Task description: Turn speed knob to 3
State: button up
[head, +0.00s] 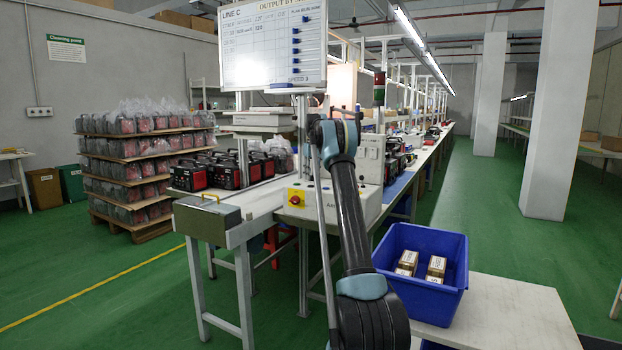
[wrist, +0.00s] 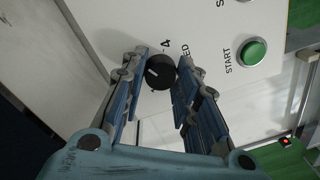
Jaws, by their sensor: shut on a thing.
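The speed knob (wrist: 160,73) is a round black dial with a white pointer mark, on a white panel in the wrist view. A printed "4" and the letters "ED" show beside it; other scale marks are hidden or too small to read. My gripper (wrist: 160,69) has its two blue-padded fingers on either side of the knob and is shut on it. The pointer mark lies toward the knob's left side. In the head view, the control box (head: 366,205) stands at the line's end; my arm hides the knob there.
A green START button (wrist: 253,51) sits right of the knob. A red emergency stop (head: 295,199) is on the box's left. A whiteboard (head: 272,45) above reads "SPEED 3". A blue bin (head: 428,300) with small boxes stands at right; the green aisle beyond is clear.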

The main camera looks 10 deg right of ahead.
jog(key=shift+w, duration=0.1)
jog(key=o, duration=1.1)
jog(key=shift+c, duration=0.2)
jog(key=shift+r, duration=0.1)
notch_tip(320, 180, up, 10)
